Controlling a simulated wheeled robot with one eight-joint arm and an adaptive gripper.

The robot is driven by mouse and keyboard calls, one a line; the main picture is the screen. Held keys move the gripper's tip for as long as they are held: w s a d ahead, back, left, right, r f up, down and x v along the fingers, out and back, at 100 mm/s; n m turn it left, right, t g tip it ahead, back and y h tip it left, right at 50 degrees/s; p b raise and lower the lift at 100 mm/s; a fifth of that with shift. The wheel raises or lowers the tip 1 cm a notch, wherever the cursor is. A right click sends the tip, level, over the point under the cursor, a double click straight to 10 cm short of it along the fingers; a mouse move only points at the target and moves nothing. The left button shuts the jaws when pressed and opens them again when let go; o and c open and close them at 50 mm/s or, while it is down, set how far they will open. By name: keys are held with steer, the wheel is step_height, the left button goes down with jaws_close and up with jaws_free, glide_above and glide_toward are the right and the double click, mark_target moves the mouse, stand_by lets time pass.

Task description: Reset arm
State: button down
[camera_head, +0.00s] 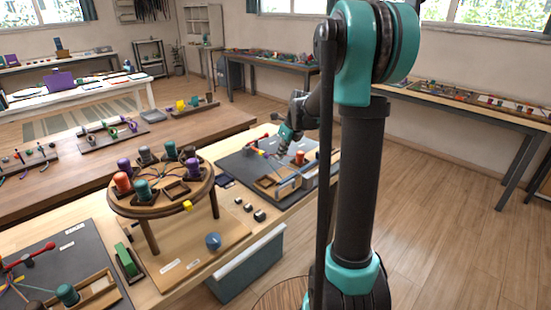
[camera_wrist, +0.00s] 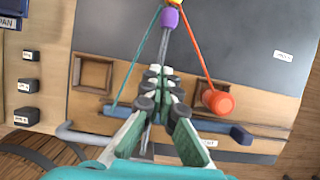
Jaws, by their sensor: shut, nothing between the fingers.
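My gripper (camera_wrist: 160,74) is shut and empty in the wrist view, over the dark mat (camera_wrist: 230,45) and its wooden board. In the head view my gripper (camera_head: 281,151) hangs above the same station at the right end of the near table. An orange bobbin (camera_wrist: 217,102) lies right of the fingers, with a red cord (camera_wrist: 194,48) running up to a purple piece (camera_wrist: 170,18). A teal cord (camera_wrist: 138,55) runs from there down to the left. The fingers hide part of the board. Whether they touch anything below is unclear.
A round wooden stand (camera_head: 152,205) with several coloured bobbins stands left of my arm. Black blocks (camera_wrist: 26,86) sit left of the mat; a square wooden frame (camera_wrist: 77,74) lies beside the fingers. A blue bar (camera_wrist: 205,123) crosses the board. Open floor (camera_head: 450,225) lies right.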

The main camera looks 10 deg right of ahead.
steer(key=v, duration=0.7)
steer(key=s+f+n+h, duration=0.1)
steer(key=s+f+n, duration=0.4)
steer(key=s+n, duration=0.4)
steer(key=s+f+n, duration=0.5)
steer(key=s+n, duration=0.5)
steer(key=s+d+f+n+h, duration=0.1)
steer(key=s+f+n, duration=0.3)
steer(key=s+n, duration=0.5)
steer(key=shift+s+f+n+t+h, duration=0.3)
steer(key=shift+s+f+n, duration=0.1)
steer(key=shift+s, duration=0.5)
